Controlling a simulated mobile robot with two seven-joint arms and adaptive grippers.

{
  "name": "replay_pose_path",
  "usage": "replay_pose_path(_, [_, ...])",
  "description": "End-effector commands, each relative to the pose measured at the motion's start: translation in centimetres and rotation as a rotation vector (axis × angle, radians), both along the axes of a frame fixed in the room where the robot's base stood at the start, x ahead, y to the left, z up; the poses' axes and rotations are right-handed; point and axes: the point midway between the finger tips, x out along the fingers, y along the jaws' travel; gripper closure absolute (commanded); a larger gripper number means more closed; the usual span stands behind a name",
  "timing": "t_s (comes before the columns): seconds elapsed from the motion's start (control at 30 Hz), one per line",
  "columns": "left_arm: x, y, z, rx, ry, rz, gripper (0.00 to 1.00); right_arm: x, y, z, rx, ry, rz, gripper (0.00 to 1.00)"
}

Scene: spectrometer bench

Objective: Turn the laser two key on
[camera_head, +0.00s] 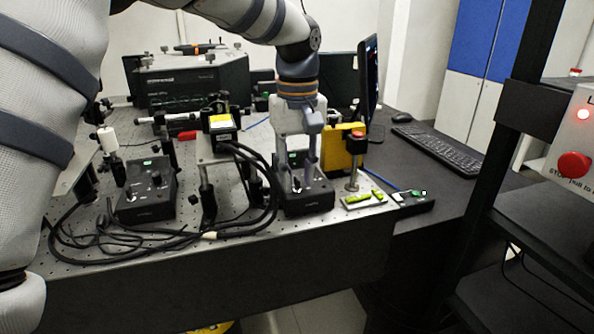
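My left gripper (302,182) points straight down over a black controller box (316,203) on the optical bench. Its two fingers show a gap between them, and their tips are low over the box's top face, around a small light-coloured part that may be the key. I cannot tell whether they touch it. A similar black box (146,196) with a green display, a knob and a small key-like part stands farther left. The labels are too small to read, so I cannot tell from them which laser each box belongs to. My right gripper is not in view.
Black cables (250,200) run between the boxes. A yellow-topped device (219,127) and a yellow block (340,150) on the bench (90,250) stand close to my gripper. A monitor (367,85) and keyboard (438,152) are behind right; a dark rack (505,150) is at right.

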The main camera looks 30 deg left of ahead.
Motion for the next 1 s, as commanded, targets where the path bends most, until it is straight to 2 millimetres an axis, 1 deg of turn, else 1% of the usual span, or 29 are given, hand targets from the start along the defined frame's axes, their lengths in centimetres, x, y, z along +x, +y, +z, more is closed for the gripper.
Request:
replay_pose_path(0.03, [0.01,0.01,0.01,0.0,0.0,0.0,0.76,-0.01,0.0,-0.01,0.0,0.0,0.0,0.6])
replay_pose_path(0.13, [0.01,0.01,0.02,0.0,0.0,0.0,0.99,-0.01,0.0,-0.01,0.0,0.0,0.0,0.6])
replay_pose_path(0.17, [0.01,0.01,0.03,0.0,0.0,0.0,1.0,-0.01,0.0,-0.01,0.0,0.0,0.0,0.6])
replay_pose_path(0.47, [0.01,0.02,0.05,0.001,-0.001,-0.008,1.0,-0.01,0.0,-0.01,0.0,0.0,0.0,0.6])
replay_pose_path(0.63, [0.02,0.04,0.06,0.001,-0.001,-0.06,1.0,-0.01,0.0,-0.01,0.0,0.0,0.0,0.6])
replay_pose_path(0.77, [0.03,0.03,0.08,0.001,-0.001,-0.139,1.0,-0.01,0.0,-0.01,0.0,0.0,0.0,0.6])
replay_pose_path(1.0, [0.03,0.02,0.09,0.002,-0.001,-0.353,1.0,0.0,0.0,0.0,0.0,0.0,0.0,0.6])
